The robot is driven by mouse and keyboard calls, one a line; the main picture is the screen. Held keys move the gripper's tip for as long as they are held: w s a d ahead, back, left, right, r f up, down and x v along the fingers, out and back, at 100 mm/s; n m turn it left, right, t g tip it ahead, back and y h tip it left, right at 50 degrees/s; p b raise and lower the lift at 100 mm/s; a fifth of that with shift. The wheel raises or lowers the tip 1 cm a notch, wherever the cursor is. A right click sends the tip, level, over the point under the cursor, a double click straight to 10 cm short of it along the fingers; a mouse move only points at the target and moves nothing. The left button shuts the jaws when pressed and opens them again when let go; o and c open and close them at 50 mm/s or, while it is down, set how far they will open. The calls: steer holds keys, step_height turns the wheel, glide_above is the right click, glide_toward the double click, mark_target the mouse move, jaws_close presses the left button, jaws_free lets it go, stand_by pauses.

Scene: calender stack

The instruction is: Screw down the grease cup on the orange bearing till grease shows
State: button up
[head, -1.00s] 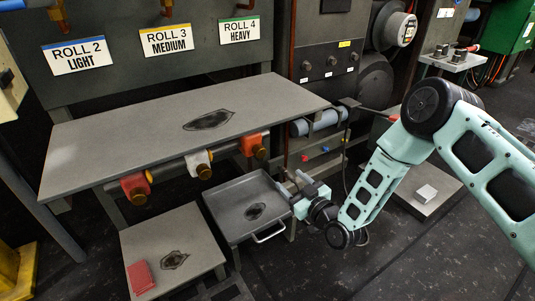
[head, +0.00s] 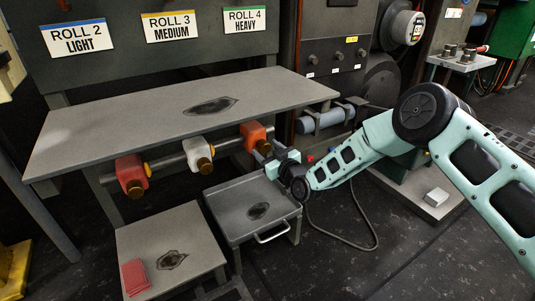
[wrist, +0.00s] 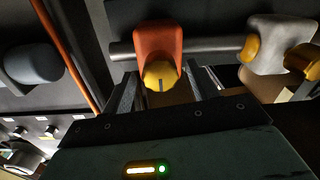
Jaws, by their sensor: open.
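The orange bearing (head: 254,133) is the rightmost of three on the shaft under the long grey table. It also shows at the top middle of the wrist view (wrist: 157,40). Its yellow-brass grease cup (wrist: 160,75) has a dark line on its face and points toward my gripper. My gripper (head: 270,156) is just in front of the bearing, below the table edge. In the wrist view my gripper (wrist: 165,80) is open, with one finger on each side of the cup and visible gaps. I cannot tell how far the fingers reach along the cup. No grease is discernible.
The white bearing (head: 198,149) and the red bearing (head: 130,174) sit further left on the shaft, each with a brass cup. The grey table (head: 130,120) overhangs close above. A tray (head: 225,215) stands below my gripper. A grey-blue cylinder (head: 318,120) lies to the right.

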steer(key=c, duration=1)
steer(key=shift+m, duration=0.4)
steer(key=m, duration=0.3)
steer(key=shift+p, duration=0.3)
steer(key=shift+m, duration=1.9)
steer(key=o, duration=1)
